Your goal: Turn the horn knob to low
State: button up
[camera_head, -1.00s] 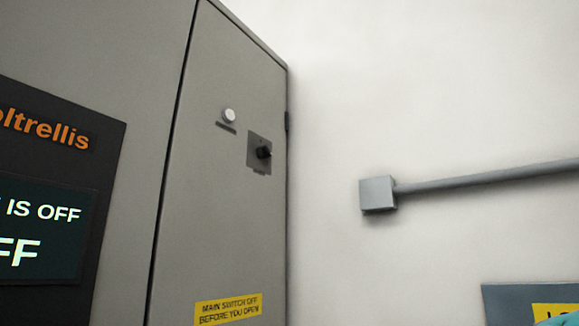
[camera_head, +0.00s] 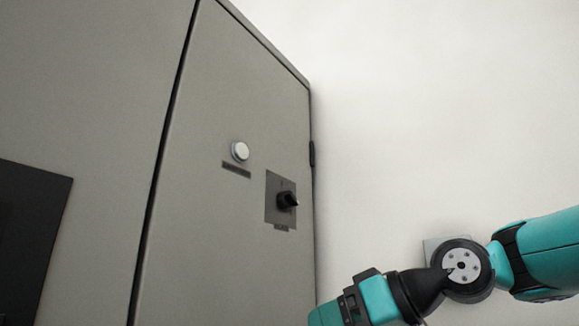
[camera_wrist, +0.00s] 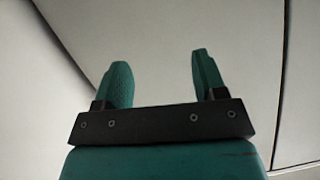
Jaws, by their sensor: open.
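A black rotary knob (camera_head: 287,200) sits on a dark square plate on the grey cabinet door, near its right edge. A small label lies under the plate, too small to read, so I cannot tell if this is the horn knob or where it points. My gripper (camera_wrist: 160,75) shows in the wrist view with its two teal fingers apart and nothing between them. In the head view my arm comes in from the right, below and to the right of the knob; the fingertips are out of that view. The knob does not show clearly in the wrist view.
A round white button (camera_head: 239,151) with a dark label sits up and left of the knob. The grey cabinet door (camera_head: 215,250) has a hinge at its right edge. A dark panel (camera_head: 30,235) is at the left. The white wall (camera_head: 430,110) right of the cabinet is bare above my arm.

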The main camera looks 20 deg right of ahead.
jog(key=s+d+r+n+t+y+p, duration=0.15)
jog(key=d+r, duration=0.25)
jog(key=r, duration=0.6)
jog(key=d+r+t+h+p, duration=0.1)
jog(key=d+r+t+p, duration=0.25)
jog(key=r, duration=0.75)
jog(key=b, duration=0.2)
send_near(295, 199)
jog(key=shift+g+y, duration=0.3)
jog(key=shift+y, duration=0.15)
jog(key=x, duration=0.9)
jog(key=shift+w+r, duration=0.15)
jog(key=shift+w, duration=0.2)
jog(key=shift+w+a+p, duration=0.2)
jog(key=shift+w+p, duration=0.15)
jog(key=shift+w, duration=0.05)
jog(key=c, duration=0.9)
